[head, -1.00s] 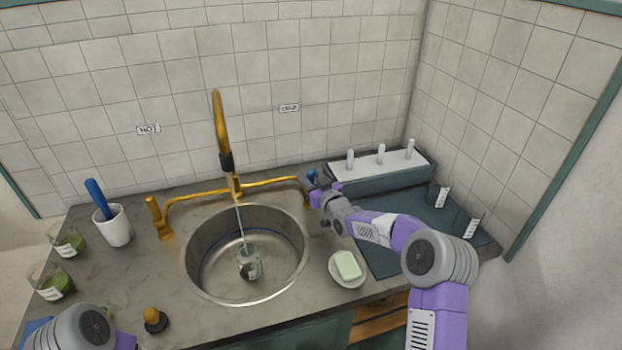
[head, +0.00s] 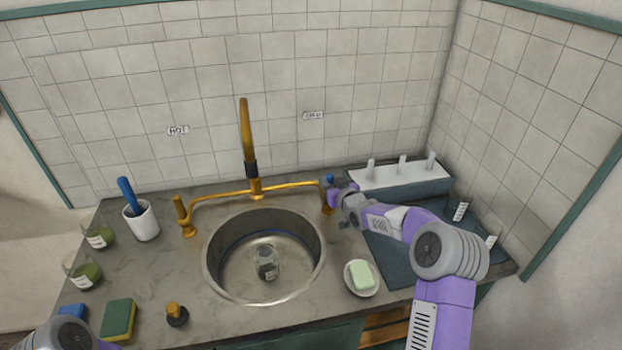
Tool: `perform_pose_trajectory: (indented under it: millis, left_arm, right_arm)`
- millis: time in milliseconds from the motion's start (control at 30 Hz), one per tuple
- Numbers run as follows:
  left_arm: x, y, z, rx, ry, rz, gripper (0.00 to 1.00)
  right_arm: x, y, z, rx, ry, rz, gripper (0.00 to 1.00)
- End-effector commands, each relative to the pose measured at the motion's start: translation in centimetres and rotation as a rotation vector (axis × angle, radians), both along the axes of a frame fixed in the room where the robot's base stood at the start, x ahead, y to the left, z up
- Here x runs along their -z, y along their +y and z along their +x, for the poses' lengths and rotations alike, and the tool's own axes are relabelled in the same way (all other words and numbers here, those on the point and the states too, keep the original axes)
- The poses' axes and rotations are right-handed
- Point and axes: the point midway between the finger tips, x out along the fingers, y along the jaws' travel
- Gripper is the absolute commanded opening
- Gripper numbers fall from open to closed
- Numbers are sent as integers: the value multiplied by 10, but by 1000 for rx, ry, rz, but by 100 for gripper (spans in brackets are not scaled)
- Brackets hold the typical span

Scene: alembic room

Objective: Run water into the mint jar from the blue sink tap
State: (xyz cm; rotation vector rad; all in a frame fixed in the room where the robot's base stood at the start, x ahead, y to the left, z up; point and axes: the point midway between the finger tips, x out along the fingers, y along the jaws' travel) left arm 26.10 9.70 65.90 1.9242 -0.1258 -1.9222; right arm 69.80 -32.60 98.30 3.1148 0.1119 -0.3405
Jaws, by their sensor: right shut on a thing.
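A clear glass jar (head: 266,263) with a pale label stands in the round steel sink (head: 222,278), below the brass spout (head: 246,130). The label is too small to read. No water stream shows between spout and jar. How full the jar is, I cannot tell. The blue tap (head: 330,179) is at the right end of the brass pipe, below the COLD sign. My right gripper (head: 334,190) is shut on the blue tap's handle, which it partly hides. My left arm shows at the lower left corner; its gripper is out of view.
Two jars with green contents (head: 98,236) (head: 83,273) stand at the left. A white cup (head: 142,222) with a blue-handled tool, a sponge (head: 118,319) and a stopper (head: 176,315) are nearby. Soap (head: 361,275) lies on a dish right of the sink. A rack (head: 400,178) stands behind.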

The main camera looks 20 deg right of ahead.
Motion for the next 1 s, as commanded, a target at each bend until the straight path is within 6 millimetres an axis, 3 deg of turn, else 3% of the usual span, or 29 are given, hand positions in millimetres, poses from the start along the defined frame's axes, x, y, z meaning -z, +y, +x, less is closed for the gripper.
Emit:
perform_pose_trajectory:
  millis: [300,333,433,767,1000]
  left_arm:
    - [0,0,0,0,1,0,57]
    - [0,0,0,0,1,0,57]
    - [0,0,0,0,1,0,57]
    - [0,0,0,0,1,0,57]
    - [-2,0,0,0,1,0,57]
  right_arm:
    - [0,-2,-1,4,3,3,0]
    - [0,-2,-1,3,3,3,36]
    - [0,-1,0,2,3,2,51]
    - [-1,-1,-2,1,3,2,52]
    - [-7,-4,-27,3,4,0,52]
